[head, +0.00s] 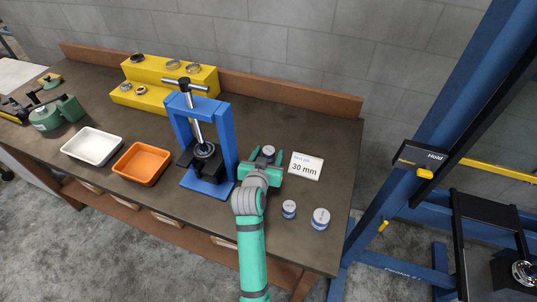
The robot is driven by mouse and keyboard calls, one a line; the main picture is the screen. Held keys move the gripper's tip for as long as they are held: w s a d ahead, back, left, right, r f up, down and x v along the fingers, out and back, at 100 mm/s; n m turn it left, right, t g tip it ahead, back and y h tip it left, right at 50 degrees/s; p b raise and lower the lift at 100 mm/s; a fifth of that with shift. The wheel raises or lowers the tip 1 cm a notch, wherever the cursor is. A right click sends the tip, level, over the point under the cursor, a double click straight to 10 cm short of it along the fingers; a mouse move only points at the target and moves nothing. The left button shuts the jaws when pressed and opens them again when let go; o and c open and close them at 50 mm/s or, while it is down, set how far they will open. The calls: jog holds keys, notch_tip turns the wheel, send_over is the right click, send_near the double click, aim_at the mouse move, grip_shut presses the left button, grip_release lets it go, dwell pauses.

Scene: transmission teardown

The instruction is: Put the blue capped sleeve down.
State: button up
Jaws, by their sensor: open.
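My gripper (266,160) is over the right part of the bench, just right of the blue press, and its jaws are open. A small cylinder with a pale, labelled cap (268,150) shows at the jaws; I cannot tell if it touches a finger or the bench. Two more short cylinders with pale blue-grey caps stand upright on the bench to the right of my arm: a smaller one (289,209) and a wider one (320,218). I cannot tell from the colours which is the blue capped sleeve.
The blue press (229,150) stands close left of my gripper. A white card reading 30 mm (306,166) is to its right. An orange tray (142,164), a white tray (92,146) and a yellow stepped rack (150,99) are further left. Bench (325,130) is clear behind the card.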

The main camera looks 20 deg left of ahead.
jog(key=shift+s+f, duration=0.15)
jog(key=shift+f, duration=0.8)
jog(key=shift+r, duration=0.25)
jog(key=v, duration=0.4)
jog(key=r+v, duration=0.1)
jog(key=v, duration=0.7)
jog(key=shift+r, duration=0.25)
